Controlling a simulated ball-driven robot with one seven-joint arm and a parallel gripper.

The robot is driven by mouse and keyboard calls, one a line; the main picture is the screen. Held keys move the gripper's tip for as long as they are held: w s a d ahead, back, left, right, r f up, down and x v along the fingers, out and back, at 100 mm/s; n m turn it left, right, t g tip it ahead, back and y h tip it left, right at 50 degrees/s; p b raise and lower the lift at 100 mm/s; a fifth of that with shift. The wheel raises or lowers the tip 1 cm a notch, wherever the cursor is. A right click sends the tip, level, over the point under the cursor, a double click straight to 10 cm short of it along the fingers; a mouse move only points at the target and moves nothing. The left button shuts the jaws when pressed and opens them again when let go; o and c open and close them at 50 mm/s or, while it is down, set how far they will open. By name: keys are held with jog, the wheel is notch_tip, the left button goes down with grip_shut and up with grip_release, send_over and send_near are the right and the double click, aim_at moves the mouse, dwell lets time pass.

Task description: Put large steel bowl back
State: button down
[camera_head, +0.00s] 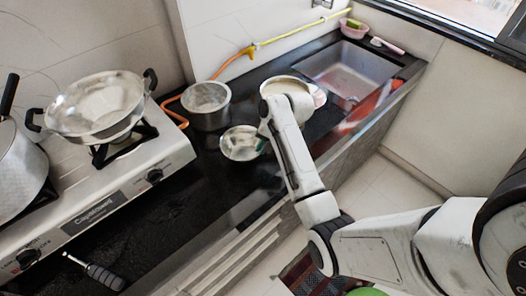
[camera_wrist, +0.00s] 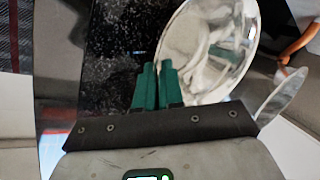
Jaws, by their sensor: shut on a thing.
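The large steel bowl (camera_head: 241,144) is shiny and shows on the dark counter, just left of my wrist in the head view. In the wrist view the bowl (camera_wrist: 232,62) fills the upper middle and right, its inside facing the camera. My gripper (camera_wrist: 157,68) has two green fingers close together at the bowl's near-left rim, shut on it. In the head view my arm hides the fingers and part of the bowl's right side. I cannot tell whether the bowl touches the counter.
A steel pot (camera_head: 207,105) stands behind the bowl. Another round vessel (camera_head: 284,84) is behind my wrist, near the sink (camera_head: 345,72). A wide pan (camera_head: 98,104) sits on the stove (camera_head: 120,188) at left. Counter front-left of the bowl is clear.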

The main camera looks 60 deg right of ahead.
jog(key=shift+s+a+f, duration=0.1)
jog(key=shift+s+f, duration=0.05)
jog(key=shift+f, duration=1.1)
jog(key=shift+f, duration=0.2)
jog(key=c, duration=1.3)
grip_release()
jog(key=shift+o, duration=0.2)
